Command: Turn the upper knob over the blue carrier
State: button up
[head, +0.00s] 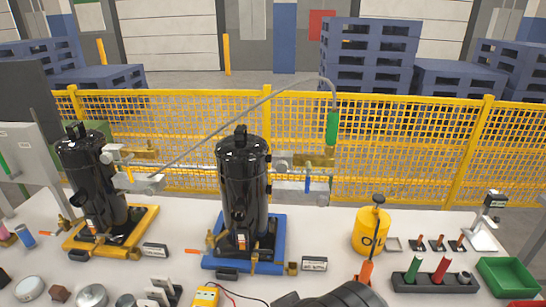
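A black upright compressor (243,180) stands on the blue carrier (279,246). To the right of its upper part hangs a valve group with a brass body (315,160), a grey round knob-like part (282,165), a blue handle (307,184) and a lower grey part (323,200). Which part is the upper knob is too small to tell for certain. Lower down, a brass fitting with an orange handle (194,251) sits at the carrier's left. A dark rounded shape at the bottom edge seems to be part of my arm. My gripper's fingers are not visible.
A second black compressor (88,180) stands on a yellow carrier (148,218), with a similar valve group (140,155). A yellow oil can (371,232), black tool rack (435,284) and green bin (505,277) stand right. A thin hose (240,113) arches above. Yellow fencing (400,130) runs behind.

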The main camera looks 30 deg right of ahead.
aim_at(282, 167)
jog(key=k+l, duration=0.25)
jog(key=k, duration=0.2)
jog(key=k+l+z, duration=0.15)
jog(key=k, duration=0.35)
jog(key=l, duration=0.1)
